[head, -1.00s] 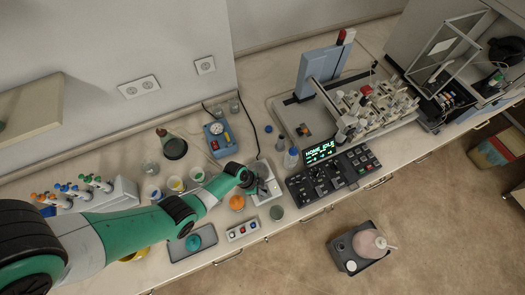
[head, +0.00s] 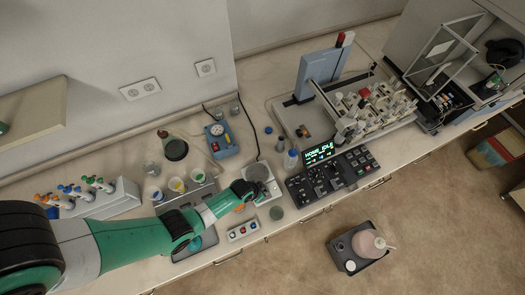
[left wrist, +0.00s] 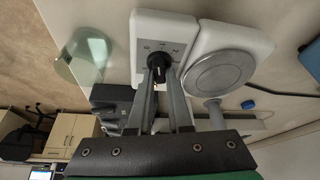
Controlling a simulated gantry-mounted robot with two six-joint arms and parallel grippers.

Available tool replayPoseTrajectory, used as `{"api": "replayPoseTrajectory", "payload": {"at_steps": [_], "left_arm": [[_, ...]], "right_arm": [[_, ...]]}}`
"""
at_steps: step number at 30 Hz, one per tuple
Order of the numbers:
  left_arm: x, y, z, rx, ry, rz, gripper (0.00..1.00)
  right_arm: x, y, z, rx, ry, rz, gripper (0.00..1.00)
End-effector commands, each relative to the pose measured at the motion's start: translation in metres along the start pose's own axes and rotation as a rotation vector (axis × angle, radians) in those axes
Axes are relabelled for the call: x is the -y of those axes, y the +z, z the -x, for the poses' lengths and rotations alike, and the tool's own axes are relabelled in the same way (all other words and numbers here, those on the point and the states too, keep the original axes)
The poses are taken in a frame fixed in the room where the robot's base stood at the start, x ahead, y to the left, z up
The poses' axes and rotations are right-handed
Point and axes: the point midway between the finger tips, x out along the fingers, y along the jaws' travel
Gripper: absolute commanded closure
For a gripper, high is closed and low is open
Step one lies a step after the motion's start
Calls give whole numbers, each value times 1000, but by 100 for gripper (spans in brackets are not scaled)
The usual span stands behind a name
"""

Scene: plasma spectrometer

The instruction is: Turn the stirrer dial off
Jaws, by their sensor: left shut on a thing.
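The white stirrer (head: 266,175) stands near the front edge of the bench, with its round grey plate showing. In the left wrist view its grey plate (left wrist: 218,73) is at the right, and its control face (left wrist: 149,28) carries a black dial (left wrist: 159,60). My left gripper (left wrist: 160,78) has one finger on each side of the dial and is shut on it. In the head view my left wrist (head: 244,191) is at the stirrer's front left, and the fingers and dial are mostly hidden there. My right gripper is not in view.
A glass beaker (head: 276,213) stands close to the stirrer's front. A white button box (head: 243,229) is to its left at the bench edge. A blue device (head: 220,139) and a keypad panel (head: 330,175) flank the stirrer. A cable runs behind it.

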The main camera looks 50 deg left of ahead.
Motion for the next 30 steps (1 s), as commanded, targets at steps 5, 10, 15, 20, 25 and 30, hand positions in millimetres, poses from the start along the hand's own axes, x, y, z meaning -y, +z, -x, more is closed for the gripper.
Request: {"api": "replayPoseTrajectory", "payload": {"at_steps": [5, 10, 15, 20, 25, 30], "left_arm": [[-2, 0, -1, -1, -62, 146, 100], [-2, 0, -2, -1, -116, 280, 100], [-2, 0, -2, 0, -161, 388, 100], [-2, -1, -1, 0, -189, 459, 100], [-2, 0, -1, 1, -206, 500, 100], [-2, 0, -1, 1, -211, 515, 100]], "right_arm": [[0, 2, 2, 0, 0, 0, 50], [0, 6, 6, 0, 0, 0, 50], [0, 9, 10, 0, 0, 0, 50], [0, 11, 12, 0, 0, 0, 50], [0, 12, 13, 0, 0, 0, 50], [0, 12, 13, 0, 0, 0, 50]]}}
